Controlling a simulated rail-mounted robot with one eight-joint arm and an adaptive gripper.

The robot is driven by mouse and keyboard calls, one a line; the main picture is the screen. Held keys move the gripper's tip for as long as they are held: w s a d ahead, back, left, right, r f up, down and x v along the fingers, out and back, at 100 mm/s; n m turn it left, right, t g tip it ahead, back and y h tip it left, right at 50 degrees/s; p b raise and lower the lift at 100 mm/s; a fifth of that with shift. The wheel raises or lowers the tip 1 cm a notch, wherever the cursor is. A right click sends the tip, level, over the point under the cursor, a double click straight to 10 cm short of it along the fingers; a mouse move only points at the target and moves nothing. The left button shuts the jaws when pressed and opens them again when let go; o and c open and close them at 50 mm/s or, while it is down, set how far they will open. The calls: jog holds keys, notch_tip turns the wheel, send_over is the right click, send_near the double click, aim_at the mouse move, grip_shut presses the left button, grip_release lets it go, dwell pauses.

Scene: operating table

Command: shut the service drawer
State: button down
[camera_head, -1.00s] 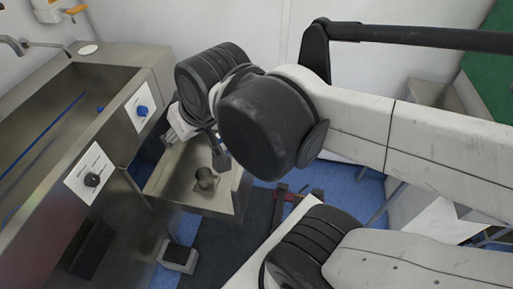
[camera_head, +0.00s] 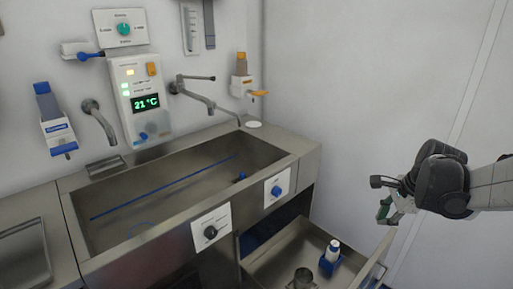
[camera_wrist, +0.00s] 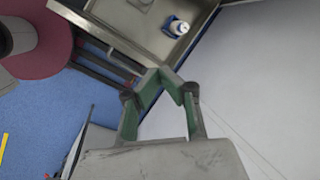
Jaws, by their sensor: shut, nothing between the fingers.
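The service drawer (camera_head: 370,264) stands pulled out below the metal sink unit. A metal cup (camera_head: 303,279) and a white bottle in a blue holder (camera_head: 331,254) stand in it. My gripper (camera_head: 384,216) is to the right of the sink, just above the drawer's outer front panel in the picture. In the wrist view, the green-padded fingers (camera_wrist: 162,73) meet at their tips with nothing between them. They point at a corner of the drawer (camera_wrist: 137,42), with the bottle (camera_wrist: 174,28) beyond. I cannot tell whether the tips touch the drawer.
The sink basin (camera_head: 165,190), with control knobs (camera_head: 211,232) on its front, is left of the drawer. A white wall (camera_head: 400,80) stands behind my arm. In the wrist view, blue floor (camera_wrist: 60,105) and a dark red round object (camera_wrist: 45,45) lie left.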

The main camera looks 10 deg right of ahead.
jog(key=s+d+f+m+y, duration=0.1)
jog(key=s+d+f+m, duration=0.1)
jog(key=d+f+m, duration=0.4)
jog(key=s+d+f+m, duration=0.3)
jog(key=d+f, duration=0.1)
jog(key=d, duration=0.5)
jog(key=w+a+f+b, duration=0.3)
jog(key=w+a+f, duration=0.1)
jog(key=w+f, duration=0.3)
jog(key=shift+f, duration=1.15)
